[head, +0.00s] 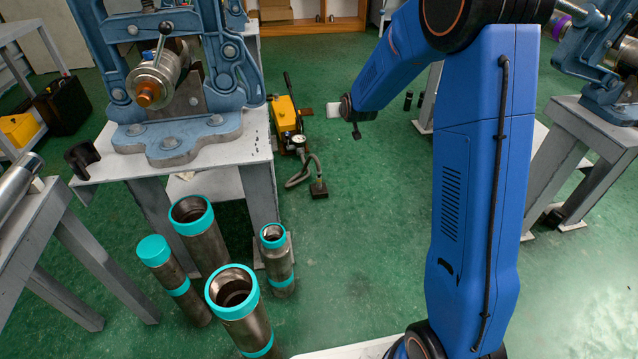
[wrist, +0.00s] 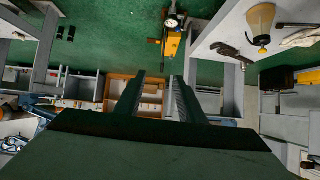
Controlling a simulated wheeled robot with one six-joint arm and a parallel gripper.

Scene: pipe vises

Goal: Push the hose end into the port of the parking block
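A grey hose (head: 300,180) runs from the yellow hand pump (head: 286,115) with a round gauge (head: 298,140) and curves down across the green floor. Its far end meets a small dark block (head: 319,190) on the floor, which looks like the parking block. The port is too small to make out, and I cannot tell whether the hose end sits in it or only touches it. My gripper (head: 340,112) is up in the air, to the right of the pump. In the wrist view its two fingers (wrist: 155,77) stand apart with nothing visible between them. The pump (wrist: 172,44) shows beyond them; the hose end does not.
A blue pipe vise (head: 182,80) stands on a grey table (head: 250,150) at the left. Several pipes with teal bands (head: 240,310) stand on the floor in front. Another vise table (head: 590,125) is at the right. The floor right of the block is clear.

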